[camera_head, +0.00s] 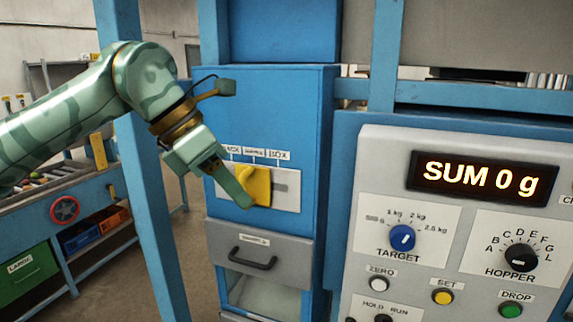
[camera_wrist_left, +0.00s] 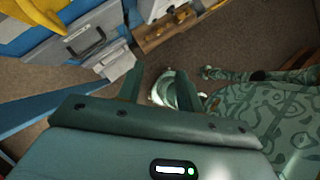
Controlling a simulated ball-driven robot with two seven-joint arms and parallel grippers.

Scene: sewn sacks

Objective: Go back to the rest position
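My left gripper (camera_head: 232,186) reaches in from the left in the head view, in front of the blue cabinet. One finger overlaps the edge of the yellow selector handle (camera_head: 257,185) in the picture; I cannot tell whether they touch. In the left wrist view the gripper (camera_wrist_left: 160,82) has its two fingers apart with nothing held between them. A yellow part shows at the top left corner of that view (camera_wrist_left: 35,13), off to the side of the fingers. My right gripper is not seen in either view.
Below the handle is a grey drawer (camera_head: 285,247) with a dark pull. A grey control panel (camera_head: 450,200) with a display reading "SUM 0 g", knobs and buttons stands right. A blue upright post (camera_head: 150,215) stands close to my left arm. A workbench (camera_head: 90,195) lies left.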

